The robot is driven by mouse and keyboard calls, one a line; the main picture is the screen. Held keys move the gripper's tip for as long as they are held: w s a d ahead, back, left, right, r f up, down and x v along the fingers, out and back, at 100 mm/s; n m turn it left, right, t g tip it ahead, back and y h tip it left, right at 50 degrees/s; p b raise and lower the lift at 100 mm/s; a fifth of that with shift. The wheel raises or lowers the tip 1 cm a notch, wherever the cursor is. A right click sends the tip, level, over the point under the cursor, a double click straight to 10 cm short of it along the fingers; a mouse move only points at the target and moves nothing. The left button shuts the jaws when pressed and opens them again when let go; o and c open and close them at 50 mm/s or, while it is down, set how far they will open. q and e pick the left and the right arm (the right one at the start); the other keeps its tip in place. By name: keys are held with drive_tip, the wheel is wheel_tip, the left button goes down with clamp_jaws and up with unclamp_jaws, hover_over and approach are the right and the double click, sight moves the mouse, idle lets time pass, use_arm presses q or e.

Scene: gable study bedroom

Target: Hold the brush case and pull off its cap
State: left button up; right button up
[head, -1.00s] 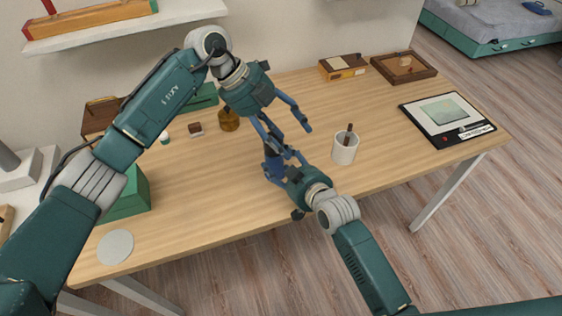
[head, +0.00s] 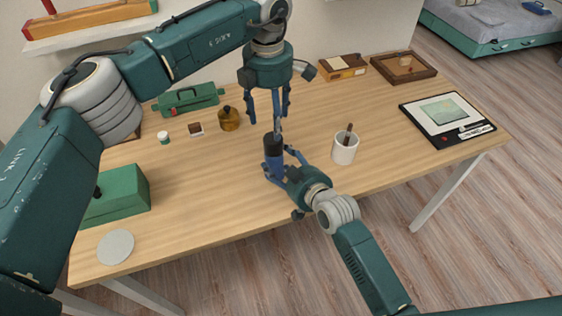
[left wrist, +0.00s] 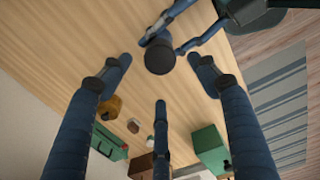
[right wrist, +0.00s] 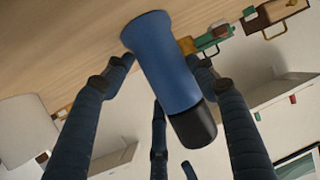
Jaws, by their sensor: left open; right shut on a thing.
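The brush case is upright, with a blue body (head: 273,164) and a dark cap (head: 272,141) on its top end. My right gripper (head: 279,162) is shut around the blue body, partly hiding it. The right wrist view shows the body (right wrist: 162,62) and the cap (right wrist: 192,126), joined together. My left gripper (head: 270,106) is open and points down just above the cap, its fingers spread. In the left wrist view the round end of the cap (left wrist: 160,58) lies between the spread fingertips, with no clear contact.
A white cup (head: 344,150) with a brown stick stands right of the case. An amber jar (head: 229,120), a small brown block (head: 196,129) and a green box (head: 122,191) are to the left. The desk's front middle (head: 210,215) is clear.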

sight(273, 142)
use_arm(q)
drive_tip(key=shift+f, duration=0.1)
use_arm(e)
drive_tip(key=shift+f, duration=0.15)
use_arm(q)
drive_tip(key=shift+d+f, duration=0.1)
drive_tip(key=shift+f, duration=4.35)
use_arm(e)
drive_tip(key=shift+s, duration=0.1)
use_arm(q)
clamp_jaws()
drive_tip(key=shift+r, duration=0.1)
drive_tip(key=shift+r, duration=2.95)
drive_tip(key=shift+r, duration=0.1)
drive_tip(key=shift+r, duration=2.1)
